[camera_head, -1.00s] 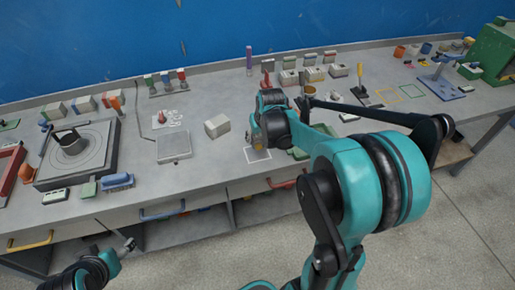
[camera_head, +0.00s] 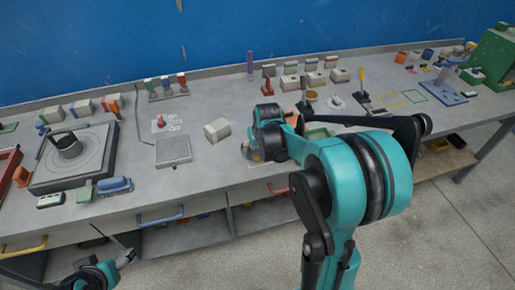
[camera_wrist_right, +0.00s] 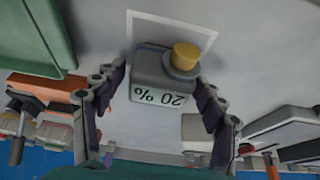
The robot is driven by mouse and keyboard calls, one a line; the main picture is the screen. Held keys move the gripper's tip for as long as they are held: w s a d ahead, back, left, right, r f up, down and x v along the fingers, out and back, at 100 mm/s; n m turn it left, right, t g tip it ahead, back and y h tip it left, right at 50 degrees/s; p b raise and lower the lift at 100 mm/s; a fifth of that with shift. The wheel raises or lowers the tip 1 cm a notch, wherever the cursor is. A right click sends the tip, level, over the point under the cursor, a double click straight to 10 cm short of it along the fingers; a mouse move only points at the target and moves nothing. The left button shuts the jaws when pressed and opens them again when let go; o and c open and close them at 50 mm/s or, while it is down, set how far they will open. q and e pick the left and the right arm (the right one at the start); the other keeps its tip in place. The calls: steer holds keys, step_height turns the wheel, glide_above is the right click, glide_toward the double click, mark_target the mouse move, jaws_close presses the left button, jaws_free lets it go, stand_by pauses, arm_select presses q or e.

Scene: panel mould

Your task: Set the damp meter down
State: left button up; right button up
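The damp meter (camera_wrist_right: 160,75) is a grey box with a yellow knob and a display reading "20 %", upside down in the right wrist view. A white outlined square (camera_wrist_right: 172,17) on the bench lies under and beyond the meter; contact with the bench is hard to judge. In the head view my right gripper (camera_head: 256,153) is low over the bench, with the meter mostly hidden. My left gripper (camera_head: 128,254) is at the lower left, its fingers unclear.
A white block (camera_head: 217,130) and a flat grey plate (camera_head: 173,150) lie left of my right gripper. A green tray (camera_head: 320,132) is close on its right. Several small boxes stand along the back. A dark turntable-like base (camera_head: 75,155) is at the left.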

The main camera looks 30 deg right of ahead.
steer(key=shift+r, duration=0.25)
steer(key=p+v, duration=0.5)
steer(key=v, duration=0.6)
steer(key=s+a+n+t+y, duration=0.1)
steer(key=s+a+n+t, duration=0.1)
steer(key=s+a, duration=1.2)
steer(key=shift+s+a+r+n+t, duration=0.4)
steer(key=shift+s+r+t, duration=0.1)
steer(key=shift+s, duration=0.45)
